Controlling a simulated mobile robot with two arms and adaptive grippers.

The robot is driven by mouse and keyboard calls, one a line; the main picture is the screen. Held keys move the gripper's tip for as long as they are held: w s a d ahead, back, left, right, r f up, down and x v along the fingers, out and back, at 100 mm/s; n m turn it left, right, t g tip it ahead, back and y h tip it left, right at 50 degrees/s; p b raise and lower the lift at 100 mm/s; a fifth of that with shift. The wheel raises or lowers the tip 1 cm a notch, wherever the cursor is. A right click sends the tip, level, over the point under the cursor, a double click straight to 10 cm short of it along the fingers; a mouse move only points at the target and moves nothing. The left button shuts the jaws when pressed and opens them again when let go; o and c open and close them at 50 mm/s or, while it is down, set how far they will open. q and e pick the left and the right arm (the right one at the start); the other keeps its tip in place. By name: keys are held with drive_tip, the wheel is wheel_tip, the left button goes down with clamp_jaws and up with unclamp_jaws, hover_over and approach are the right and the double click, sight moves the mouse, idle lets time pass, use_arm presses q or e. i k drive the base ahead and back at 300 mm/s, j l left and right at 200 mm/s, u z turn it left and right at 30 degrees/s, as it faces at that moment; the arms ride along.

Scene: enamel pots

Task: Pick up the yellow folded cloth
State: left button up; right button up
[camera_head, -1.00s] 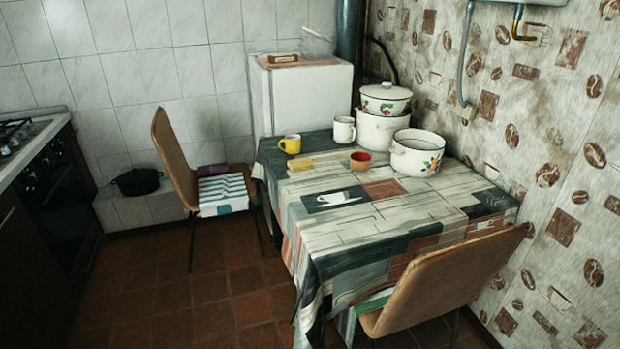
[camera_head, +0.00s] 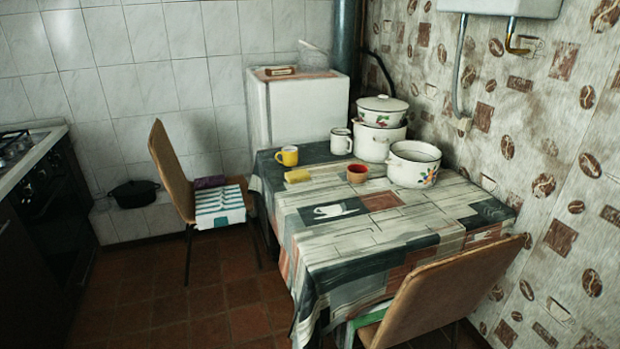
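The yellow folded cloth (camera_head: 298,176) is a small, flat yellow block on the far left part of the table (camera_head: 345,250). It lies just in front of a yellow mug (camera_head: 287,156) and to the left of a small red-brown bowl (camera_head: 357,173). The cloth is fully visible and nothing lies on it. Neither of my grippers shows in the head view.
A white mug (camera_head: 341,141), a large open enamel pot (camera_head: 413,165) and a lidded pot (camera_head: 380,140) stand toward the back. Chairs stand at the left (camera_head: 176,170) and front right (camera_head: 440,290). The floor (camera_head: 190,290) at left front is clear.

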sight(300, 176)
drive_tip(key=i+j+z, duration=0.15)
drive_tip(key=z, duration=0.35)
drive_tip(key=i+j+z, duration=0.15)
drive_tip(key=z, duration=0.3)
drive_tip(key=j+z, duration=0.25)
drive_tip(key=z, duration=0.25)
drive_tip(key=i+j+z, duration=0.15)
drive_tip(key=j+z, duration=0.25)
drive_tip(key=j, duration=1)
drive_tip(key=j+z, duration=0.45)
drive_tip(key=j, duration=0.95)
